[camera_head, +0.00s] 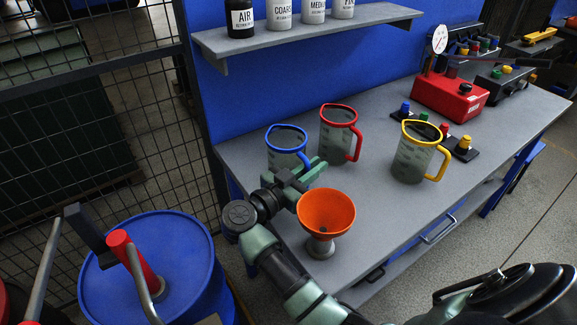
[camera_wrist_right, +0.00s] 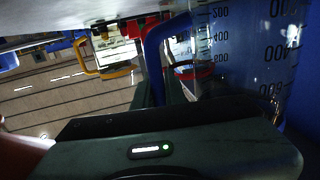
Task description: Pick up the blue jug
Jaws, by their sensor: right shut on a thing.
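The blue jug (camera_head: 286,148), a clear measuring jug with a blue rim and handle, is upright at the left end of the grey workbench. My right gripper (camera_head: 308,170) is at its front right side, shut on its blue handle. The gripper hides the jug's lower part, so I cannot tell whether its base touches the bench. In the right wrist view, which is upside down, the clear wall of the blue jug (camera_wrist_right: 240,55) with its scale marks fills the upper right, and the handle runs down to the fingers. My left gripper is not in view.
A red jug (camera_head: 339,137) stands close to the right of the blue one. A yellow jug (camera_head: 412,155) stands farther right. An orange funnel (camera_head: 326,211) is near the bench's front edge, beside my right arm. A shelf (camera_head: 300,36) with bottles hangs above; a blue drum (camera_head: 190,250) stands left.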

